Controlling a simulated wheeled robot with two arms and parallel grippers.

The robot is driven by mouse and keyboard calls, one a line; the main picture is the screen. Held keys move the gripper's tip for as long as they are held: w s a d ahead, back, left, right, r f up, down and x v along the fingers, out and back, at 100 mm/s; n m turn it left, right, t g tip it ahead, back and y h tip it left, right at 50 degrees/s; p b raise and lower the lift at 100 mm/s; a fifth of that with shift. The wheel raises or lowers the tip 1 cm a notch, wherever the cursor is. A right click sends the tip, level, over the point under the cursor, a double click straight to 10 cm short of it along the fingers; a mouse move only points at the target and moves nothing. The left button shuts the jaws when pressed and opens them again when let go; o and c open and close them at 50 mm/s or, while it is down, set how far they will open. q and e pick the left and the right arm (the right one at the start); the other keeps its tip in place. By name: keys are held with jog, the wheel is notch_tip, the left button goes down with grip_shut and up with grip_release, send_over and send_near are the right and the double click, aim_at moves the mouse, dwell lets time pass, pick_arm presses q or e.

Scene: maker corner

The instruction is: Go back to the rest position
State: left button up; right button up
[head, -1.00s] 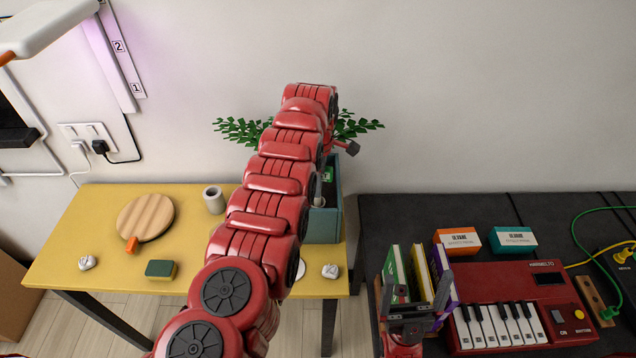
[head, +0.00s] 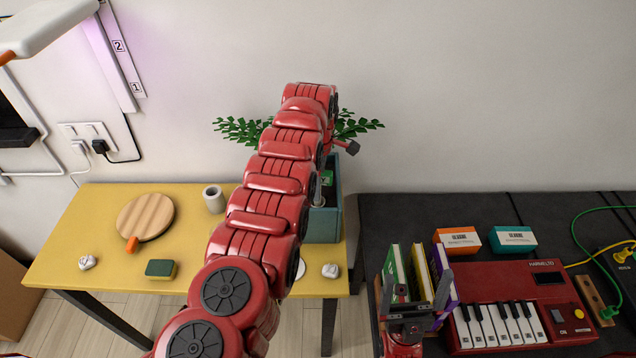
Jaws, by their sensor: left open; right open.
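My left arm, red and segmented, comes in from the bottom left and arches over the yellow table (head: 90,225). Its wrist is above the teal box (head: 325,226) at the table's right end. My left gripper (head: 349,147) is mostly hidden by the arm; only a dark part shows at its right side, so I cannot see what lies between its fingers. My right gripper (head: 416,297) is at the bottom, with its dark fingers apart, in front of upright green, yellow and purple books (head: 394,268). I cannot tell whether it touches them.
A plant (head: 240,130) shows behind my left arm. A round wooden board (head: 146,216), a grey cup (head: 213,198) and a sponge (head: 160,269) are on the yellow table. The dark table holds a red keyboard (head: 500,287), orange (head: 456,239) and teal (head: 512,238) small boxes, and cables.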

pick_arm(q)
jog(key=o, duration=0.6)
jog(key=shift+r, duration=0.2)
jog(key=shift+r, duration=2.15)
jog(key=shift+r+p, duration=0.45)
jog(key=shift+r, duration=0.65)
jog(key=shift+r+p, duration=0.6)
jog(key=shift+r, duration=0.5)
